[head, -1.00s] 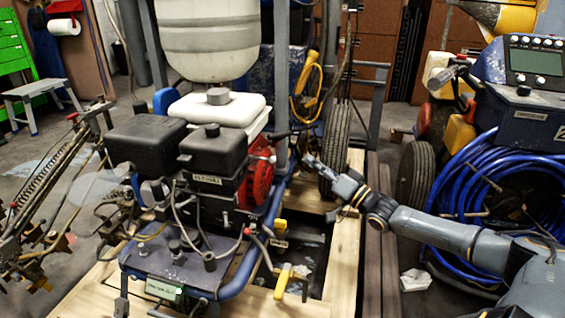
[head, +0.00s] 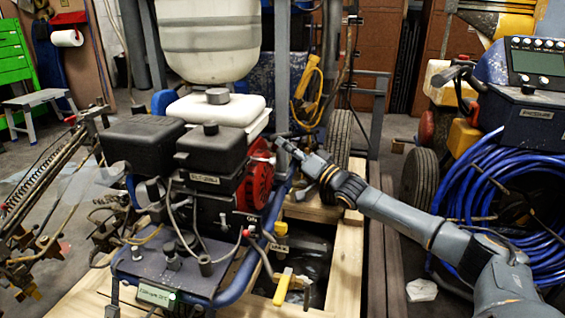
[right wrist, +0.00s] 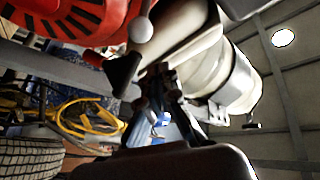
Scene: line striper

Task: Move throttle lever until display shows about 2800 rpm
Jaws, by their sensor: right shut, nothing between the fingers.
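The line striper's engine has a black top (head: 212,150) and a red starter cover (head: 257,185). In the right wrist view a lever with a pale ball knob (right wrist: 139,30) stands beside the red cover (right wrist: 60,18); it looks like the throttle lever. My right gripper (head: 283,146) is shut and empty, at the right side of the engine near the red cover. Its fingers (right wrist: 158,82) show just below and right of the knob; I cannot tell whether they touch the lever. The small lit green display (head: 157,295) is on the front panel; its digits are too small to read surely.
A white tank (head: 208,40) and frame posts rise behind the engine. A yellow cable (head: 308,95) hangs behind my gripper, near a wheel (head: 338,138). A yellow-handled valve (head: 284,285) is low in front. Another machine with a blue hose (head: 480,190) stands at the right.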

